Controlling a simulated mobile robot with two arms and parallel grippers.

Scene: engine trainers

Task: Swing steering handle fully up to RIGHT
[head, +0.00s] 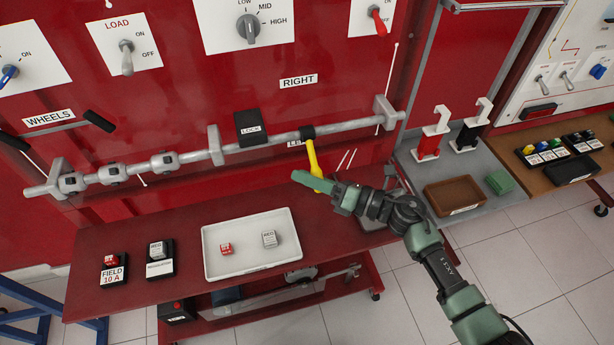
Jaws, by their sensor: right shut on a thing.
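The steering handle (312,156) is a yellow lever on a black collar on the grey horizontal shaft (347,127). It hangs down from the shaft, tilted slightly right toward its low end. The RIGHT label (298,81) is on the red panel above the shaft. A second label, partly hidden behind the shaft and handle, is just below it and seems to read LEFT. My right gripper (316,184) is shut on the handle's lower end and covers part of it. My left gripper is not in view.
A black LOCK block (252,127) sits on the shaft left of the handle. Below, the red bench (185,292) bears a white tray (251,264) with two small blocks. Red and black clamps (430,142) stand on the grey table at right. The panel above the handle looks clear.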

